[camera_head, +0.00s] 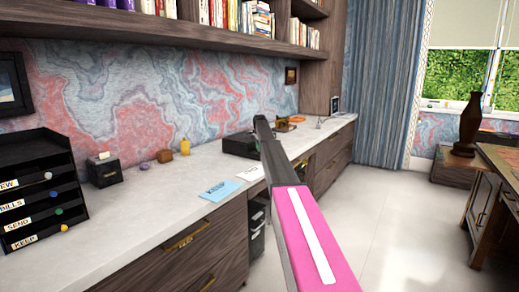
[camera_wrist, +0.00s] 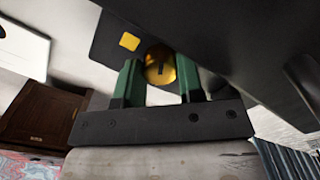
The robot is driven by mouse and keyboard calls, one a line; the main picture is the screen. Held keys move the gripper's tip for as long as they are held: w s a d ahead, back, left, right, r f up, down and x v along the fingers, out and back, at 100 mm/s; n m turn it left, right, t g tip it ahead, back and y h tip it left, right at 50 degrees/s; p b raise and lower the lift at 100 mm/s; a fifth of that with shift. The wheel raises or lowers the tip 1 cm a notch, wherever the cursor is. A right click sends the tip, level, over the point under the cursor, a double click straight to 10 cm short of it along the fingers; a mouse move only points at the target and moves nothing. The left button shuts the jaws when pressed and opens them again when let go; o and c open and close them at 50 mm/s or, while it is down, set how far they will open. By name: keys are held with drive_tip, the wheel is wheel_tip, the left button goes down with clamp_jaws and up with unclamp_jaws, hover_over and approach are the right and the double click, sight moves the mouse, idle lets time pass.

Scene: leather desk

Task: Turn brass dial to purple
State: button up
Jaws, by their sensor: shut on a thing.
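The brass dial (camera_wrist: 157,58) shows in the wrist view, round and gold with a dark slot or mark on its face. It sits against a dark panel (camera_wrist: 108,38) that bears a yellow square (camera_wrist: 129,41) up and to the left of the dial. My gripper (camera_wrist: 161,76) has its green fingers on either side of the dial and is shut on it. I see no purple mark in the wrist view; my gripper and a large dark shape hide part of the panel. In the head view my arm hides the gripper and the dial.
A black box (camera_head: 238,145) stands on the white desk top (camera_head: 130,215) left of my arm. A blue card (camera_head: 220,190) and a white card (camera_head: 249,173) lie nearer. Black labelled trays (camera_head: 40,190) and a small black drawer box (camera_head: 105,172) stand left. Open floor lies right.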

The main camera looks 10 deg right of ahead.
drive_tip(key=o, duration=0.9)
wheel_tip(320, 180, up, 11)
drive_tip(key=shift+f, duration=0.1)
idle(0.3)
